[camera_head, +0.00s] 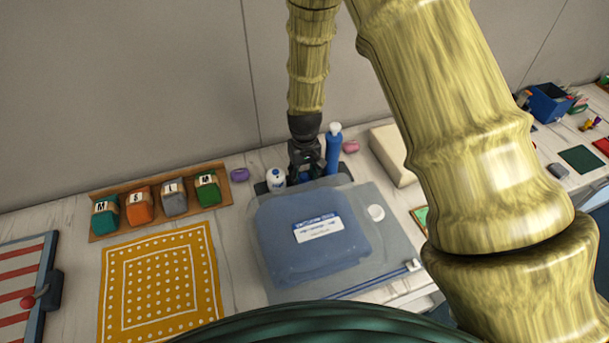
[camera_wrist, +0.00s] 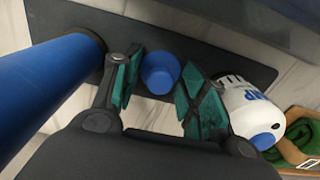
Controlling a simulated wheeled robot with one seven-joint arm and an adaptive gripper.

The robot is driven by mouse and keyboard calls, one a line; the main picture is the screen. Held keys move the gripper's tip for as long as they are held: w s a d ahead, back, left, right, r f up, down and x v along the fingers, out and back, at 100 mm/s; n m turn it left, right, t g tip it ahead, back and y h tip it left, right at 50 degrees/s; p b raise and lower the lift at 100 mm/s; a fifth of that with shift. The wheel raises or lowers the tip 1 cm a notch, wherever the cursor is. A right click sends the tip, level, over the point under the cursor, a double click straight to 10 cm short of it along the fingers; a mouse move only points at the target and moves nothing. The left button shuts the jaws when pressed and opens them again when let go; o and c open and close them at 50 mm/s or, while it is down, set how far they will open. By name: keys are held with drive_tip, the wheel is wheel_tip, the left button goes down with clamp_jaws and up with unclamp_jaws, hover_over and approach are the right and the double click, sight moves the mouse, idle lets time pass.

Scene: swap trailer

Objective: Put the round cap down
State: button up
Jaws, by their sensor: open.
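A round blue piece that looks like the cap (camera_wrist: 160,72) sits on a dark tray (camera_wrist: 222,62) in the wrist view. My gripper (camera_wrist: 158,88) is open, with one green-padded finger on each side of it. A gap shows beside the cap; I cannot tell whether the right finger touches it. In the head view my gripper (camera_head: 305,168) is low at the back of the tray (camera_head: 261,187), where the cap cannot be made out. A white round disc (camera_head: 376,213) lies on the clear bag (camera_head: 262,268) in front.
A tall blue bottle (camera_head: 333,152) stands close right of my gripper, and a white bottle (camera_head: 276,179) close left. A pink item (camera_head: 351,146) and a purple item (camera_head: 240,174) lie nearby. The wall is just behind. The labelled rolls' tray (camera_head: 225,189) is farther left.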

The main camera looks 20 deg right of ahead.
sight(304, 175)
wheel_tip(304, 175, up, 12)
drive_tip(key=b, duration=0.3)
drive_tip(key=shift+r+b, duration=0.15)
drive_tip(key=shift+b, duration=0.15)
idle(0.7)
